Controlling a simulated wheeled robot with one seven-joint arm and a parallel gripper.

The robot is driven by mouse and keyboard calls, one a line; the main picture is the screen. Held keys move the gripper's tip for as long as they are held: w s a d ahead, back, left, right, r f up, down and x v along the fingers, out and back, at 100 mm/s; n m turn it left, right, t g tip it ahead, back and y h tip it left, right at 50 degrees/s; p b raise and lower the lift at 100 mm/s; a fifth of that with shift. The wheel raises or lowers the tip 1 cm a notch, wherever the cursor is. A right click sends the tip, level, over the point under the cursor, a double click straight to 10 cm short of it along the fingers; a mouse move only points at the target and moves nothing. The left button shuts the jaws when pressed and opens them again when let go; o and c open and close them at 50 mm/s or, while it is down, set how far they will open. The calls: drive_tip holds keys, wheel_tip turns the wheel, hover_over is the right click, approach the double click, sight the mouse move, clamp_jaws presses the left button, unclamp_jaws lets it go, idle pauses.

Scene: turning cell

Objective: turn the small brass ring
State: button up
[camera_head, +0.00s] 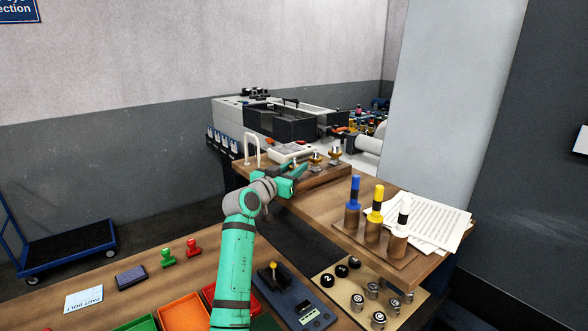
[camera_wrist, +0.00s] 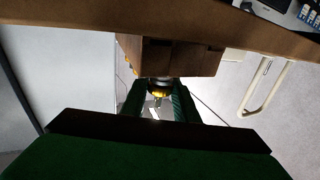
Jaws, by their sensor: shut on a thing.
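In the wrist view a small brass ring (camera_wrist: 158,95) sits at the face of a wooden block (camera_wrist: 165,57), between the two green fingers of my gripper (camera_wrist: 158,104). The fingers are closed on it from both sides, and they hide part of it. In the head view my gripper (camera_head: 297,173) is at the near edge of the wooden block (camera_head: 325,178). I cannot tell from the head view which brass piece is held.
A white looped handle (camera_head: 252,148) stands left of the block. Blue, yellow and white-black plug gauges (camera_head: 374,215) stand on a wooden stand at the right, beside papers (camera_head: 430,222). A lathe-like machine (camera_head: 280,120) is behind. Trays (camera_head: 184,314) lie on the near bench.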

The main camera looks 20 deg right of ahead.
drive_tip(key=shift+f, duration=0.1)
drive_tip(key=shift+d+n+t+y, duration=0.15)
drive_tip(key=shift+n+t+y, duration=0.15)
drive_tip(key=shift+t, duration=0.1)
drive_tip(key=shift+s+n+t+y, duration=0.1)
drive_tip(key=shift+n+t+y, duration=0.5)
drive_tip(key=shift+y, duration=0.1)
drive_tip(key=shift+n+t+y, duration=0.7)
drive_tip(key=shift+n+y, duration=0.1)
drive_tip(key=shift+y, duration=0.3)
drive_tip(key=shift+n+y, duration=0.3)
drive_tip(key=shift+y, duration=0.1)
drive_tip(key=o, duration=1.1)
drive_tip(key=shift+a, duration=0.25)
drive_tip(key=shift+c, duration=0.2)
drive_tip(key=shift+d, duration=0.1)
